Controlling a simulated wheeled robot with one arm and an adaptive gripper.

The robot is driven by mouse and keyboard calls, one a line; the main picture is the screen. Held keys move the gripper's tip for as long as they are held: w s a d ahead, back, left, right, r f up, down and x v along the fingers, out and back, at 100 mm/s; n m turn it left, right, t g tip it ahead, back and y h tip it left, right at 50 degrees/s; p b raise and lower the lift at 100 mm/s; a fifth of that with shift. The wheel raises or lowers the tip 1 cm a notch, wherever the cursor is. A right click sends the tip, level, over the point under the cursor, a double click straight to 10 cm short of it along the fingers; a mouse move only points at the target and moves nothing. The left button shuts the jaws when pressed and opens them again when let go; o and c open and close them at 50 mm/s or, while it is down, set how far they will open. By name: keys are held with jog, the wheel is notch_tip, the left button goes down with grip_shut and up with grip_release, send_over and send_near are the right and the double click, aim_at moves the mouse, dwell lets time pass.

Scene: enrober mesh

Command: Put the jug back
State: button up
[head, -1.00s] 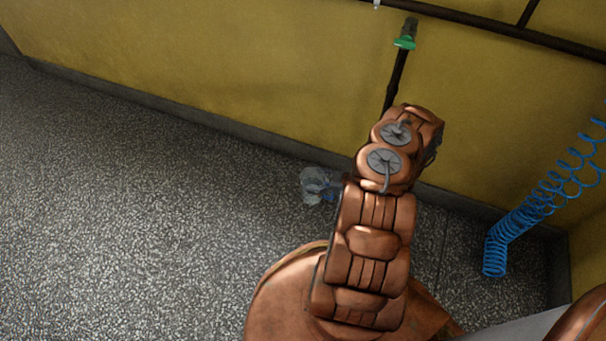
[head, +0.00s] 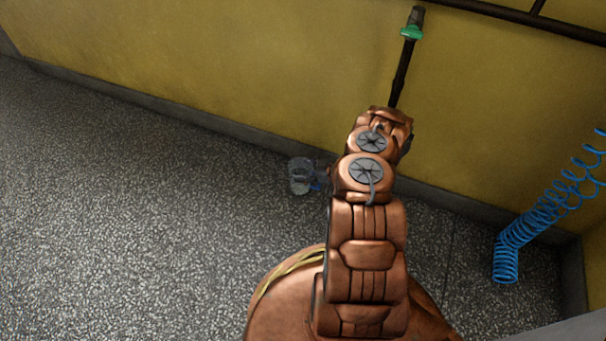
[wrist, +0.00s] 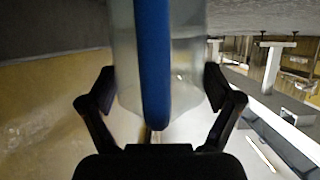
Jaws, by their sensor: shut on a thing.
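The jug (wrist: 188,75) is clear, with a blue handle (wrist: 153,70). In the wrist view it fills the upper middle and sits between the two dark fingers of my gripper (wrist: 160,88), which is shut on it. In the head view a small part of the clear jug (head: 302,176) shows just left of my copper-coloured arm, against the floor and the foot of the wall. What lies under the jug cannot be seen.
A yellow wall (head: 240,75) with a grey skirting runs behind. A dark pipe with a green collar (head: 411,33) stands against it. A blue coiled hose (head: 530,225) hangs at right. The speckled floor (head: 130,220) at left is clear. The wrist view shows pale equipment (wrist: 285,130) at right.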

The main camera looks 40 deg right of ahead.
jog(key=shift+f, duration=0.25)
jog(key=o, duration=1.5)
jog(key=shift+f, duration=0.1)
jog(key=shift+o, duration=0.2)
jog(key=p+v, duration=0.4)
jog(key=v, duration=0.8)
jog(key=shift+p, duration=0.4)
